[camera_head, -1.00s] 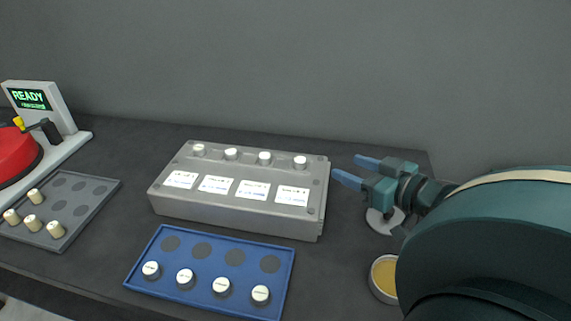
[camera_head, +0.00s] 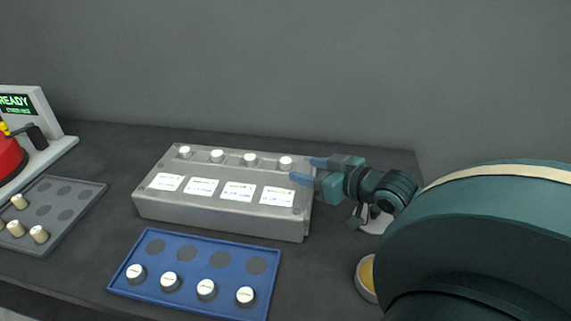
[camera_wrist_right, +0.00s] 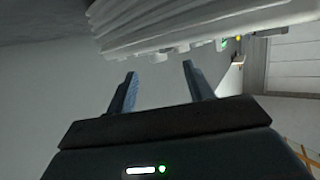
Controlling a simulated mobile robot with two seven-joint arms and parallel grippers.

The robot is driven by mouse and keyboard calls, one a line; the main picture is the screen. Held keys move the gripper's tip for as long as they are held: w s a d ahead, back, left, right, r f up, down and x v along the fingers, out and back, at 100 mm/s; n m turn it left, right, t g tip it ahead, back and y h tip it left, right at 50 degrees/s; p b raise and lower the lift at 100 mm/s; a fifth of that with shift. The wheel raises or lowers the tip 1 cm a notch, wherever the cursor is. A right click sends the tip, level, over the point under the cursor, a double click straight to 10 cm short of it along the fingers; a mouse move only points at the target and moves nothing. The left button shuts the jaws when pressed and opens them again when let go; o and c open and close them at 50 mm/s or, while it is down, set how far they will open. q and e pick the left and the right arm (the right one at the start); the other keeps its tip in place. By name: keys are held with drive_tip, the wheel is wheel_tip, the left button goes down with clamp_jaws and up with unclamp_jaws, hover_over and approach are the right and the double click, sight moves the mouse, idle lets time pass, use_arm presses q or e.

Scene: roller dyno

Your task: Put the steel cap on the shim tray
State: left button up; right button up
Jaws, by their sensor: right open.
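Several small, pale round caps stand in a row along the back of the grey block, the rightmost cap (camera_head: 286,162) nearest my right gripper. Which of them is the steel cap I cannot tell. My right gripper (camera_head: 309,170) is open, its blue fingers pointing left at the block's right end, just right of that cap. Nothing shows between the fingers in the right wrist view (camera_wrist_right: 160,82). The blue tray (camera_head: 210,245), possibly the shim tray, lies in front of the block, with dark round spots behind and white-topped round pieces in front. My left gripper is not in view.
The grey block (camera_head: 170,208) bears several white labels. A grey tray (camera_head: 88,190) with beige pegs lies at left, near a red round device (camera_head: 8,158) and a READY display (camera_head: 15,103). A round yellow-centred dish (camera_head: 367,280) sits at right, partly behind my arm.

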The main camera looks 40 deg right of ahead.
sight(288, 161)
drive_tip(key=shift+r+x, duration=0.15)
drive_tip(key=shift+x, duration=1)
drive_tip(key=shift+r+x, duration=0.15)
drive_tip(key=shift+x, duration=1)
drive_tip(key=shift+w+d+f, duration=0.15)
drive_tip(key=shift+w+f, duration=0.05)
drive_tip(key=shift+w, duration=0.35)
drive_tip(key=c, duration=1.1)
